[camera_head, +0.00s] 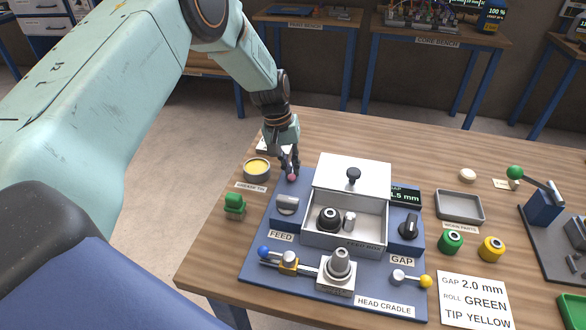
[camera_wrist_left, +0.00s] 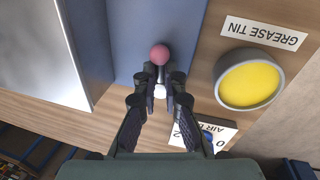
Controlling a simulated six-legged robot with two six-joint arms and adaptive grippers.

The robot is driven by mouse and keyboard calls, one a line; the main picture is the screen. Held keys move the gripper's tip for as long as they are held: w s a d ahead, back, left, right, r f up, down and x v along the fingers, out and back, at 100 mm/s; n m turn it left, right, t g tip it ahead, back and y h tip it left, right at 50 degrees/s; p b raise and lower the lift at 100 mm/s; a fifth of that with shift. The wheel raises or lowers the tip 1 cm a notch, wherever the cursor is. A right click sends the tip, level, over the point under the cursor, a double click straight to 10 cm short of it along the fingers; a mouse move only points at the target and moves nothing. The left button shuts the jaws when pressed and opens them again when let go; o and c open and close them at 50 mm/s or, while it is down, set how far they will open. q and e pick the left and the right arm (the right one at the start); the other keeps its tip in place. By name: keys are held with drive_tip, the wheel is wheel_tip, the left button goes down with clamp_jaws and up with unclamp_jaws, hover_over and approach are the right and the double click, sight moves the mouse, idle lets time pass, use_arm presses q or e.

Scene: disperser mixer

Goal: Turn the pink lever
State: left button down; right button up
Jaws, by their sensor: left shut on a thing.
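The pink lever (camera_head: 292,177) stands at the back left corner of the blue machine base. Its round pink knob (camera_wrist_left: 160,54) shows just beyond my fingertips in the left wrist view. My left gripper (camera_head: 290,166) reaches down over the lever. In the left wrist view its fingers (camera_wrist_left: 160,76) are shut on the lever, close behind the knob. The fingers hide most of the lever's stem. A small white round part (camera_wrist_left: 160,91) shows between the fingers. My right gripper is in neither view.
A grease tin (camera_head: 257,169) with yellow contents stands just left of the lever. The white feed box (camera_head: 345,236) with its lid (camera_head: 352,174) stands to the right. A grey feed knob (camera_head: 287,205) is in front. A green block (camera_head: 234,207) sits at the table's left.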

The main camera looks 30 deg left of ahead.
use_arm(q)
drive_tip(key=shift+s+f+m, duration=0.15)
drive_tip(key=shift+s+m, duration=0.15)
drive_tip(key=shift+m, duration=0.3)
drive_tip(key=shift+a+m, duration=0.1)
drive_tip(key=shift+m, duration=0.2)
drive_tip(key=c, duration=1.7)
unclamp_jaws()
drive_tip(key=o, duration=0.3)
drive_tip(key=shift+s+r, duration=0.1)
drive_tip(key=shift+r, duration=0.1)
drive_tip(key=shift+o, duration=0.2)
drive_tip(key=shift+w, duration=0.25)
drive_tip(key=shift+a+r, duration=0.1)
drive_tip(key=shift+r, duration=0.2)
wheel_tip(320, 180, up, 11)
drive_tip(key=a, duration=0.2)
drive_tip(key=shift+s, duration=0.45)
drive_tip(key=shift+w, duration=0.1)
